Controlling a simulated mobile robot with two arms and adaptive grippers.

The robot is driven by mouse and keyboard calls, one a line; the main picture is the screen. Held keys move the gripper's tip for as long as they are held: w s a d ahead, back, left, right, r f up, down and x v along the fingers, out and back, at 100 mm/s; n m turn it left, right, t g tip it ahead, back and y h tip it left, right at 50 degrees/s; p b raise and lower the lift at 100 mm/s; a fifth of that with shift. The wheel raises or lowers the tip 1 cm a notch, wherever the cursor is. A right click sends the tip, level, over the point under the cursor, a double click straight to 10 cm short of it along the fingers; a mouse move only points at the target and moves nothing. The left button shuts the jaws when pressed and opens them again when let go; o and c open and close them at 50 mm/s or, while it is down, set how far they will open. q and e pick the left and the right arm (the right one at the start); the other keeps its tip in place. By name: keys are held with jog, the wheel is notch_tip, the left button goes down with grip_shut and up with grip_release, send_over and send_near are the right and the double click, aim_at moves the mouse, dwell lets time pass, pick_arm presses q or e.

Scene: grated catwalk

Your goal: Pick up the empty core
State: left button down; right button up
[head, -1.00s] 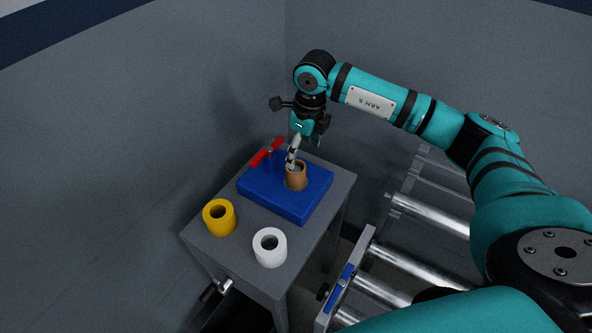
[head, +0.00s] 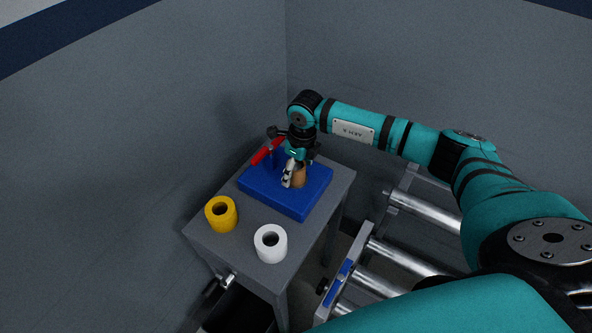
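The empty core is a brown cardboard tube (head: 299,178) standing upright on the blue block (head: 260,192) on the grey table. My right gripper (head: 293,171) is down at the core from above. One light finger shows along the core's left front side and overlaps it. The other finger is hidden behind the gripper body and core, so I cannot tell whether the fingers are closed on the core. The core's top is mostly covered by the gripper. My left gripper is not in view.
A yellow roll (head: 229,219) and a white roll (head: 262,252) stand on the grey table (head: 213,244) in front of the blue block. A red handle (head: 262,153) rises at the block's back left. A roller conveyor (head: 425,211) lies to the right. Grey walls stand behind.

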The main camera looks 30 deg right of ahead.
jog(key=c, duration=0.9)
